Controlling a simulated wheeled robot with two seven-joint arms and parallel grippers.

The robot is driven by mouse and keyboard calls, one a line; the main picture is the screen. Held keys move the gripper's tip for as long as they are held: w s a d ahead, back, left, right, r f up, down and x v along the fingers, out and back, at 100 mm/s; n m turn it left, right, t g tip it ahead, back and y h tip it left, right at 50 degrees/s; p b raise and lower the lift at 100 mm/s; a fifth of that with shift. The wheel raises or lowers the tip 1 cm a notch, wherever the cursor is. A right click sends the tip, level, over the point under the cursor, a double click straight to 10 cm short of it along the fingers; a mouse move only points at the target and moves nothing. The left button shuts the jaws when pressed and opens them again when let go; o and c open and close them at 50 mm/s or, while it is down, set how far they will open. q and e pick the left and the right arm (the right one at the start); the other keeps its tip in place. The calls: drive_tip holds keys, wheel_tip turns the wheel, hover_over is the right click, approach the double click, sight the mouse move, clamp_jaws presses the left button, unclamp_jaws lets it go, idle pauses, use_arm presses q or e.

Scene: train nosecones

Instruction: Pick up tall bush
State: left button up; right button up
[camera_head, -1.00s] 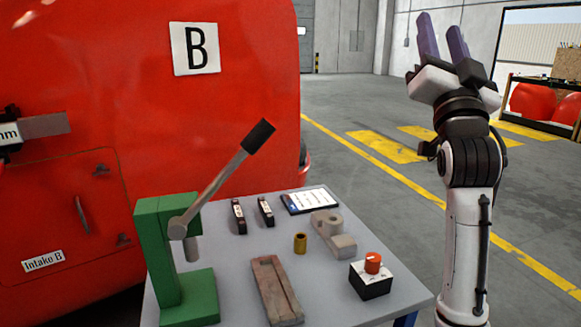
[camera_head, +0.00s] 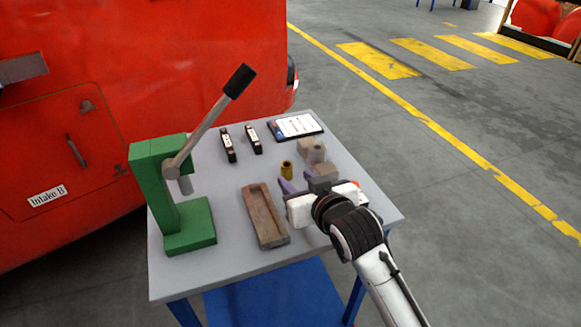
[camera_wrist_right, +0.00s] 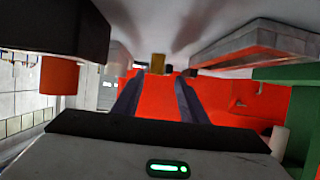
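The tall bush, a small brass-coloured cylinder (camera_head: 286,170), stands upright on the grey table, right of centre. My right gripper (camera_head: 297,182) is low over the table just in front of it, with purple fingers pointing towards it. In the right wrist view, which looks upside down, the bush (camera_wrist_right: 158,62) shows ahead, between the lines of the two spread fingers (camera_wrist_right: 157,92). The right gripper is open and empty, and the bush is beyond its tips. My left gripper is not in view.
A brown tray-like block (camera_head: 264,215) lies left of my right gripper. A grey bracket (camera_head: 312,150) stands behind it, and a red-button box (camera_head: 357,187) is partly hidden by my wrist. A green lever press (camera_head: 190,222), two small black items and a tablet (camera_head: 296,126) are also on the table (camera_head: 225,268).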

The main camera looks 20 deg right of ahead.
sight(287, 169)
drive_tip(key=x, duration=0.7)
drive_tip(key=shift+w+r, duration=0.2)
drive_tip(key=shift+w, duration=0.05)
drive_tip(key=shift+c, duration=0.3)
drive_tip(key=c, duration=0.9)
